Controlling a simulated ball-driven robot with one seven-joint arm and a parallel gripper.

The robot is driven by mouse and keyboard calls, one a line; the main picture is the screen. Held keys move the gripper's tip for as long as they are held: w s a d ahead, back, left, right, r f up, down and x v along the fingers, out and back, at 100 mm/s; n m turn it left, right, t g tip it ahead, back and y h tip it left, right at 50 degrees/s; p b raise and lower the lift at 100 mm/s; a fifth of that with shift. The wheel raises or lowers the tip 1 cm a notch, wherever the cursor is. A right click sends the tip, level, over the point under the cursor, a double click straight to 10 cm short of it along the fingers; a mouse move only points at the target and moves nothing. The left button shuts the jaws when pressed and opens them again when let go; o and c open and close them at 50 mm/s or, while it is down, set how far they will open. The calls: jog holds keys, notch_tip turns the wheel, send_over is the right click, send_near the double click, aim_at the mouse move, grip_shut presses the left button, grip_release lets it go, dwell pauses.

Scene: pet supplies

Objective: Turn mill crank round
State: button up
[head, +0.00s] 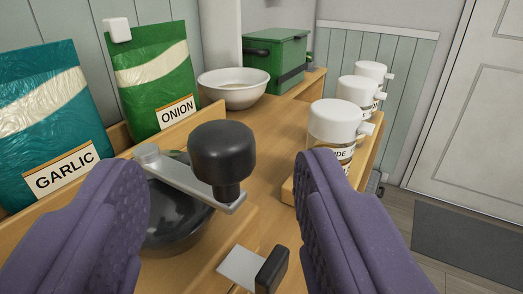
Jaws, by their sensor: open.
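The mill crank is a grey metal arm (188,181) with a black knob (222,152) at its near right end. Its other end sits on a pivot at the left, above a dark round bowl-like part (175,215) of the mill. My gripper (222,180) is open, with one purple padded finger on each side of the picture. The knob stands between the two fingers in the picture, with gaps on both sides. I see no contact with it. The left finger covers part of the mill's left side.
A flat metal piece with a black handle (271,268) juts out low in front. White-capped jars (338,122) stand along the counter's right edge. Garlic (45,130) and onion (153,85) bags, a white bowl (233,88) and a green box (275,60) stand behind. The middle counter (262,140) is clear.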

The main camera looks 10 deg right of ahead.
aim_at(217, 161)
jog(key=w+b, duration=0.1)
jog(key=w, duration=0.4)
jog(key=shift+w, duration=0.15)
grip_shut()
